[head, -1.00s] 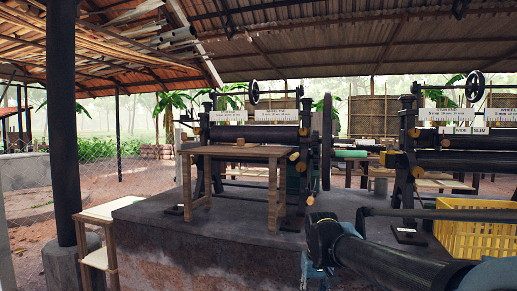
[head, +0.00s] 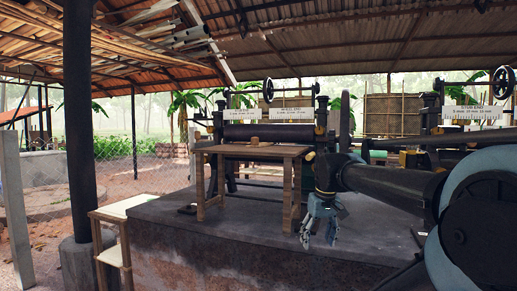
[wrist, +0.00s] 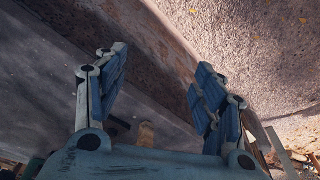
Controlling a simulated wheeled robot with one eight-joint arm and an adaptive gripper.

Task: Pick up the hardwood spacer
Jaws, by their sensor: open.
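A small brown wooden block (head: 254,140), which looks like the hardwood spacer, sits on top of a wooden table (head: 272,151) in front of the left roller machine. My gripper (head: 318,240) hangs pointing down, to the right of the table and lower than its top, well apart from the block. In the wrist view my gripper (wrist: 162,62) has its two blue fingers spread, with nothing between them. I cannot make out the block in the wrist view.
A dark concrete platform (head: 215,232) carries the table and the roller machines (head: 262,131). A lower pale wooden stand (head: 124,207) is at the platform's left end, near a dark post (head: 79,130). The platform's front edge drops off below my gripper.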

